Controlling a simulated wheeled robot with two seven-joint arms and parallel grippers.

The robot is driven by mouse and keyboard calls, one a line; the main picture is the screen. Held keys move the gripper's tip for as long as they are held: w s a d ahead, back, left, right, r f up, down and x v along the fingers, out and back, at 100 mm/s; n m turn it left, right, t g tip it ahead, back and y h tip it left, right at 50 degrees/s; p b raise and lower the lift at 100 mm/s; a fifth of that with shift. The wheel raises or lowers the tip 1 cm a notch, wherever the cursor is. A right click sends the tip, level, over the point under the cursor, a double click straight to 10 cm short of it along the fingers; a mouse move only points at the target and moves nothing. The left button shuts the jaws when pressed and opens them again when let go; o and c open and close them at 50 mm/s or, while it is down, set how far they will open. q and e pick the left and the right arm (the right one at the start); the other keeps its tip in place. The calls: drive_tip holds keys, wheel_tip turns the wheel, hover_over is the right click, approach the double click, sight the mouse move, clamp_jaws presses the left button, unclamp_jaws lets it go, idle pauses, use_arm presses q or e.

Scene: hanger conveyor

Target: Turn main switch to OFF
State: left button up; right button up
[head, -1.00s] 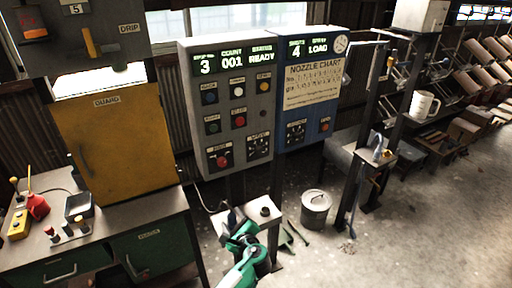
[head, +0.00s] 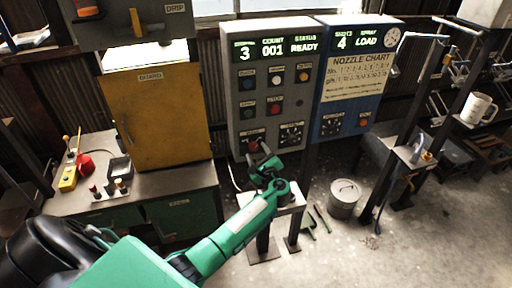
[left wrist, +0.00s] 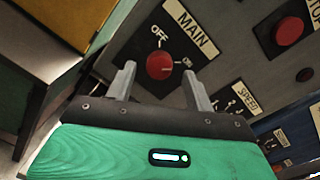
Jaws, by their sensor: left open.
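The main switch is a round red knob (left wrist: 160,65) on a grey panel, below a MAIN label, with OFF at its upper left and ON at its right. Which mark it points to is not clear. My left gripper (left wrist: 157,77) is open, its two fingers on either side of the knob in the picture and nothing between them gripped. In the head view my left gripper (head: 264,158) is at the lower left of the grey control panel (head: 233,90), partly covering the switch. My right gripper is out of view.
A red button (left wrist: 290,31) and a SPEED dial sit right of the switch. The blue nozzle chart panel (head: 352,108) adjoins on the right.

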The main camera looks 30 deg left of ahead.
use_arm(q)
drive_tip(key=shift+x, duration=0.8)
drive_tip(key=shift+a, duration=0.15)
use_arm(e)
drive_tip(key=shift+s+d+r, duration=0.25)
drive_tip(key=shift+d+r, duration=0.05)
